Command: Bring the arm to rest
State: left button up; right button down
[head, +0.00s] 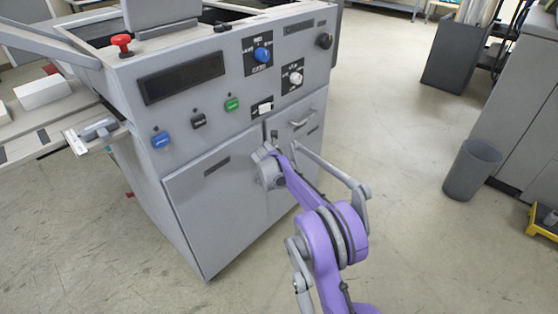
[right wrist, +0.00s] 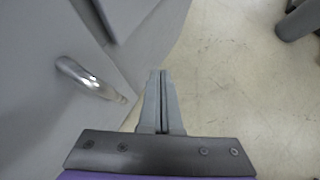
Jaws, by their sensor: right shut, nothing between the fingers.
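My purple and grey right arm (head: 325,240) rises from the bottom of the head view, bent at its joints. Its far end is in front of the grey machine's cabinet doors, and the fingertips are hard to make out there. In the right wrist view my right gripper (right wrist: 161,78) is shut and empty, its two fingers side by side. A metal door handle (right wrist: 88,78) is to its left, apart from the fingers. My left gripper is not in view.
The grey machine (head: 215,200) has buttons, knobs and a red stop button (head: 122,42). The cabinet handle (head: 303,118) is just beyond my arm. A grey bin (head: 471,170) stands at the right, near a yellow step (head: 543,225). Open floor (head: 400,110) is between machine and bin.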

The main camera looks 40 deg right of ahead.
jog(key=s+d+r+p, duration=0.1)
jog(key=s+r, duration=0.5)
jog(key=shift+s+d+r, duration=0.15)
jog(key=shift+r, duration=0.1)
